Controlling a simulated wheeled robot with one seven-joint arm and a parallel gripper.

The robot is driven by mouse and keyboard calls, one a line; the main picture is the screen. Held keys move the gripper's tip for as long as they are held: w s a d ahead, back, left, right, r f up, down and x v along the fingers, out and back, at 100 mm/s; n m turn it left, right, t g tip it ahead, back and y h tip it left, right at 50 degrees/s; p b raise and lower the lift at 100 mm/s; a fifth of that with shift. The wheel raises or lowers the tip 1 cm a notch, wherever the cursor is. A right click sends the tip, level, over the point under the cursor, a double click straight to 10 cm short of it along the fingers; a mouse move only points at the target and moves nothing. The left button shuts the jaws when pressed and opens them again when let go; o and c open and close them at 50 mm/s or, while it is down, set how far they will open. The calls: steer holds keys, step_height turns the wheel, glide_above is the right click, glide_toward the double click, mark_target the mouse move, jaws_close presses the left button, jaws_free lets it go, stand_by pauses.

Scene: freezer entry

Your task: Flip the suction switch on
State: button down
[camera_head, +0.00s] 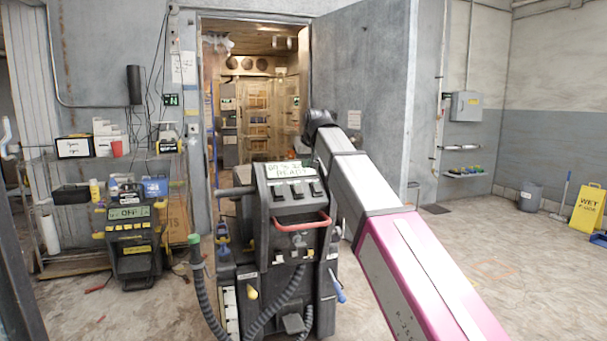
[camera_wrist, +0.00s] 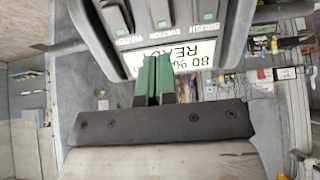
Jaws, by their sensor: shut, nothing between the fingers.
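The floor machine (camera_head: 290,228) stands in front of me with a row of three dark switches on its sloped top panel. The suction switch (camera_head: 296,190) is the middle one; in the wrist view it (camera_wrist: 160,12) is at the top edge, partly cut off, above an upside-down "SUCTION" label. Its on or off position is unclear. My gripper (camera_wrist: 153,62) has its green fingers shut and empty, overlapping the machine's display (camera_wrist: 190,56) just short of the switch row; contact cannot be told. In the head view its dark end (camera_head: 320,122) is above and behind the panel, fingers hidden.
The display reads "READY". A red handle (camera_head: 302,222) crosses the machine's front. A second dark machine (camera_head: 132,240) marked "OFF" stands at left by shelves. The open freezer doorway (camera_head: 250,100) is behind. A yellow wet-floor sign (camera_head: 588,208) stands far right; the right floor is mostly clear.

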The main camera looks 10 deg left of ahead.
mark_target(300, 193)
steer(key=shift+v, duration=1.1)
steer(key=shift+f, duration=0.15)
steer(key=shift+s+d+f+g+h, duration=0.1)
steer(key=shift+s+f+g+h, duration=0.1)
steer(key=shift+g+h, duration=0.1)
steer(key=x, duration=1.4)
steer(key=shift+w, duration=0.1)
steer(key=shift+f, duration=0.1)
